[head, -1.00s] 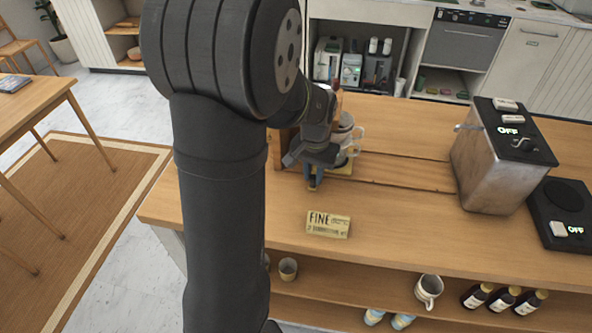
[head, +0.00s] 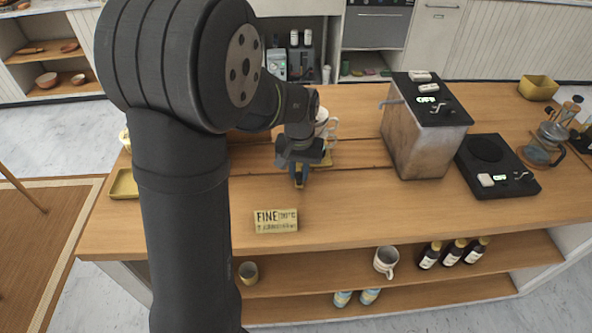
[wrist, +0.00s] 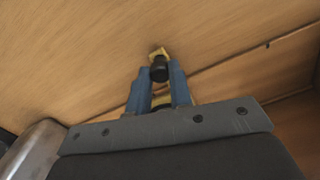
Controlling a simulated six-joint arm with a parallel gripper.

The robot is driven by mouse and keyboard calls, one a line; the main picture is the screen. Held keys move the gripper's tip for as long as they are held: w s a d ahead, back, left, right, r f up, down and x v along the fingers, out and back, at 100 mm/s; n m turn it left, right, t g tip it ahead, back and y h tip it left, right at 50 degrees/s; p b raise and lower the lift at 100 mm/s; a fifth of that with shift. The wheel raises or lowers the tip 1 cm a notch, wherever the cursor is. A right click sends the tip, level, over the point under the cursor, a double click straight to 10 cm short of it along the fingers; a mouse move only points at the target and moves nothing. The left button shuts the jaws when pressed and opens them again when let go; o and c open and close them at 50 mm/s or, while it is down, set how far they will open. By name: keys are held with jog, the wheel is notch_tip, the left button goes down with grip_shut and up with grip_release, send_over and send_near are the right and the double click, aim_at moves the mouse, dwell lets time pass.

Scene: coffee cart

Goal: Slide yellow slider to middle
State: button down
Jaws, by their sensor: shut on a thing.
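The yellow slider (wrist: 155,51) shows in the wrist view as a small yellow piece with a black knob (wrist: 159,72) beside it. My gripper (wrist: 161,73) has its two blue fingers shut around the knob. In the head view my gripper (head: 298,182) is low over the wooden counter, left of the metal machine. A yellow part (head: 325,161) shows just right of the gripper, beside a groove in the counter. A white mug (head: 322,122) stands behind the gripper, partly hidden by it. My arm hides much of the counter's left side.
A yellow FINE sign (head: 276,220) stands in front of the gripper. The metal machine (head: 412,135) stands to the right, with a black scale (head: 497,170) beyond it. The counter between gripper and machine looks clear. A yellow tray (head: 124,184) lies at left.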

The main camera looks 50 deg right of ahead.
jog(key=c, duration=1.3)
grip_release()
notch_tip(320, 180, up, 18)
jog(key=shift+f, duration=0.25)
jog(key=shift+f, duration=0.15)
notch_tip(320, 180, down, 17)
jog(key=shift+f, duration=0.15)
